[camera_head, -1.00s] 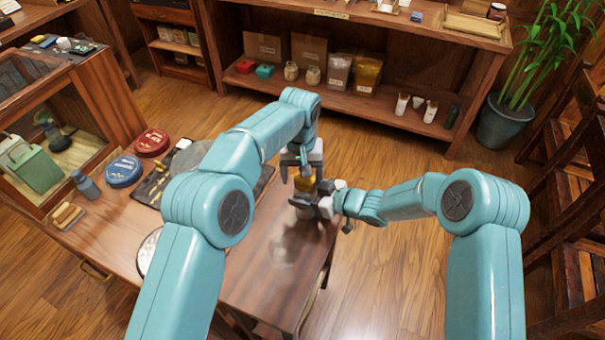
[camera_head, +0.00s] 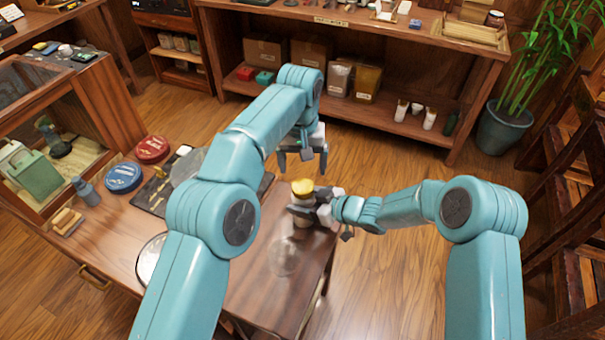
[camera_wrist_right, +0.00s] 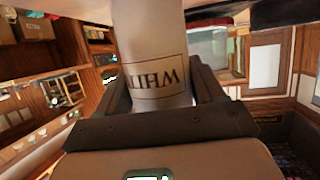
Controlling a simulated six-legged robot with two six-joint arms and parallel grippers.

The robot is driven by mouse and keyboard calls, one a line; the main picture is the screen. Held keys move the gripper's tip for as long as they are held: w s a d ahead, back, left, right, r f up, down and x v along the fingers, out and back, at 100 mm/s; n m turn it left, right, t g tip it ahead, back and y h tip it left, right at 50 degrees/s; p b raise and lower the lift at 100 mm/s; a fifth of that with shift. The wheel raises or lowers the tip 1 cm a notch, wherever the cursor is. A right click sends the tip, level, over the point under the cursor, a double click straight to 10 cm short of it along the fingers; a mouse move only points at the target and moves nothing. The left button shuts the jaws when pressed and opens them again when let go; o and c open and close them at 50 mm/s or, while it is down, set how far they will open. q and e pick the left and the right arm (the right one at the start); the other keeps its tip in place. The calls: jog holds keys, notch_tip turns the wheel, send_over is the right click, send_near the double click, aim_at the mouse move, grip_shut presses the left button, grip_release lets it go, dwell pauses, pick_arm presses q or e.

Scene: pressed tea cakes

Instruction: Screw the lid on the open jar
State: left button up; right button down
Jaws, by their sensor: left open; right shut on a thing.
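The jar (camera_wrist_right: 155,50) is pale with a dark-framed label showing upside-down letters in the right wrist view. It stands near the table's far right corner in the head view, mostly hidden by the jaws. The gold-yellow lid (camera_head: 302,187) sits on top of the jar and looks level; I cannot tell how tight it is. My right gripper (camera_head: 305,209) is shut on the jar's body, one finger on each side. My left gripper (camera_head: 302,163) is open and empty, pointing down above the lid and clear of it.
On the table (camera_head: 245,280) are a dark tray (camera_head: 150,197), a blue tin (camera_head: 123,177), a red tin (camera_head: 152,149) and a grey bottle (camera_head: 86,191) at the left. A faint round patch (camera_head: 286,258) in front of the jar may be a reflection. Shelves (camera_head: 400,125) stand behind.

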pick_arm(q)
jog(key=shift+a+r, duration=0.1)
jog(key=shift+r, duration=0.35)
pick_arm(e)
jog(key=shift+w, duration=0.1)
jog(key=shift+d, duration=0.1)
pick_arm(q)
jog(key=shift+w, duration=0.15)
pick_arm(e)
jog(key=shift+c, duration=0.2)
grip_release()
pick_arm(q)
jog(key=shift+f+b, duration=0.65)
pick_arm(e)
jog(key=v, duration=1.6)
jog(key=shift+d, duration=0.2)
